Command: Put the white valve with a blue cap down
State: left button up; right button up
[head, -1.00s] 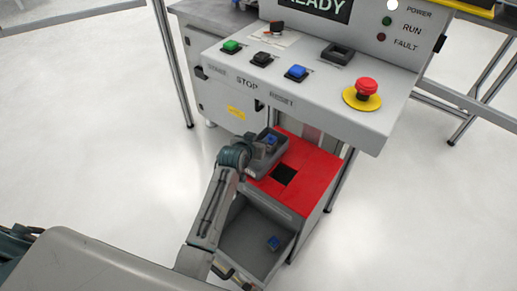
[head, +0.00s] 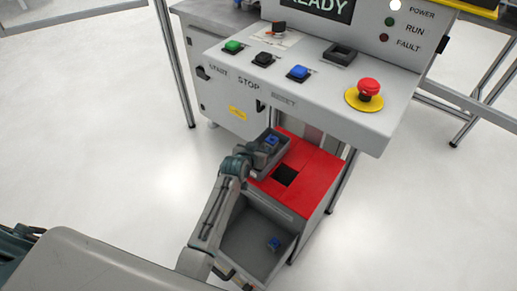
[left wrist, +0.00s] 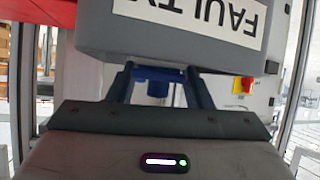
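My left gripper (head: 265,150) is at the bin's near left side. In the left wrist view, which is upside down, the blue cap (left wrist: 157,88) shows between the two dark blue fingers (left wrist: 160,82), with gaps on both sides. The fingers are spread and their tips are hidden behind the bin wall (left wrist: 100,30), which carries a FAULTY label. My right gripper is not in view.
The red cabinet top (head: 318,175) has a square dark opening (head: 285,176). Below it, an open grey drawer (head: 245,240) holds another blue-capped part (head: 274,244). A console with buttons and a red emergency stop (head: 369,88) overhangs behind. The floor at left is clear.

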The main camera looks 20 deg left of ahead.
pick_arm(q)
jog(key=shift+s+r, duration=0.15)
jog(key=shift+r, duration=0.05)
jog(key=v, duration=1.1)
jog(key=shift+s+p, duration=0.3)
jog(key=shift+s, duration=0.05)
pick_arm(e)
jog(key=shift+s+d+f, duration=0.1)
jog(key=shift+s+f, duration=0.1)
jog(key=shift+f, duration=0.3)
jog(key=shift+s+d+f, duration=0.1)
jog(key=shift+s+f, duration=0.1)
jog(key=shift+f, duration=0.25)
pick_arm(q)
jog(key=shift+a+r, duration=0.1)
